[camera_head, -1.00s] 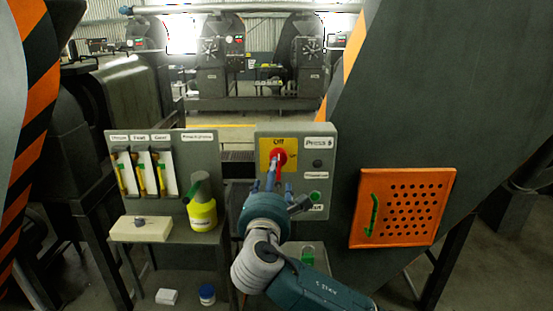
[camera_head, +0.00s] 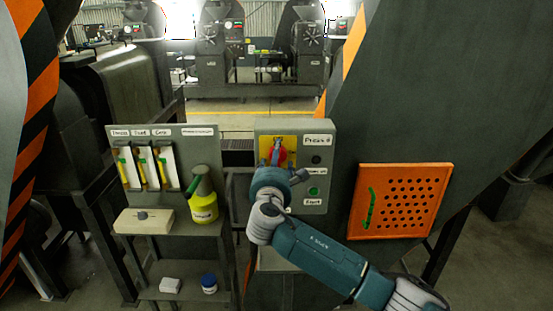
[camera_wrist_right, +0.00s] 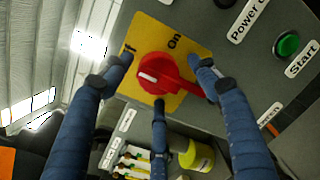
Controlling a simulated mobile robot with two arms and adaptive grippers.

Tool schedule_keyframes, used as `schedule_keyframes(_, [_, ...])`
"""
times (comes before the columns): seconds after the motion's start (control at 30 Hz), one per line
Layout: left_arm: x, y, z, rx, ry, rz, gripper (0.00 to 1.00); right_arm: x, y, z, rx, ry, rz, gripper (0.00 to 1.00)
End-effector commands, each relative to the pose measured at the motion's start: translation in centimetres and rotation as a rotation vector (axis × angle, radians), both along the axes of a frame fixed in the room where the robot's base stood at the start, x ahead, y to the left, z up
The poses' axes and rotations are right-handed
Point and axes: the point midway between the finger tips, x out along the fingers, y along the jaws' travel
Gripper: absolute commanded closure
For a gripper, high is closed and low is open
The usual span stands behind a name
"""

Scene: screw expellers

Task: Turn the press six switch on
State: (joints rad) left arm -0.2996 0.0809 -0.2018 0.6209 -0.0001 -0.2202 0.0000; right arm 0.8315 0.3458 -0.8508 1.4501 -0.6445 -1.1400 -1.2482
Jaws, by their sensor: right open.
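The press six switch is a red rotary knob (camera_wrist_right: 160,75) on a yellow plate (camera_wrist_right: 138,40) marked "On" and partly hidden "Off". In the head view, the grey control box (camera_head: 323,165) carries it, labelled "Press" with a blurred number. My right gripper (camera_head: 276,160) is at the switch and hides much of it. In the right wrist view, the blue fingers of my right gripper (camera_wrist_right: 162,80) are spread open around the knob, one on each side and one below. The knob's handle points toward the right finger. Contact cannot be told. My left gripper is not in view.
A green start button (camera_head: 313,190) and a dark button (camera_head: 316,160) sit on the same box. A shelf (camera_head: 180,232) at left holds a yellow oil can (camera_head: 204,208) and a pale block (camera_head: 143,221). An orange perforated panel (camera_head: 432,180) stands right.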

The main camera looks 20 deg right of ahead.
Motion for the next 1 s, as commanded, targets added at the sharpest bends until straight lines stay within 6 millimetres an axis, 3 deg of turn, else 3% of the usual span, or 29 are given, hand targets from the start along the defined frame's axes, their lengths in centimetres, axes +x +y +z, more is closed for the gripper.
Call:
schedule_keyframes(0.03, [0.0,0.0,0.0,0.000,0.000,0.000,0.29,0.0,0.0,0.0,0.000,0.000,0.000,0.42])
schedule_keyframes(0.2, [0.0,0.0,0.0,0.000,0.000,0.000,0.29,0.0,0.1,0.0,0.000,0.001,0.001,0.76])
schedule_keyframes(0.27, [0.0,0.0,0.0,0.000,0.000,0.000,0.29,0.0,0.1,-0.1,0.000,0.001,0.001,0.85])
schedule_keyframes(0.67, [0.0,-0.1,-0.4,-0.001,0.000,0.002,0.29,-0.1,0.2,-0.4,0.043,-0.006,0.003,0.85])
schedule_keyframes(1.0, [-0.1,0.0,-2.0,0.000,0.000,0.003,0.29,-0.1,0.4,-0.6,0.266,-0.067,0.004,0.85])
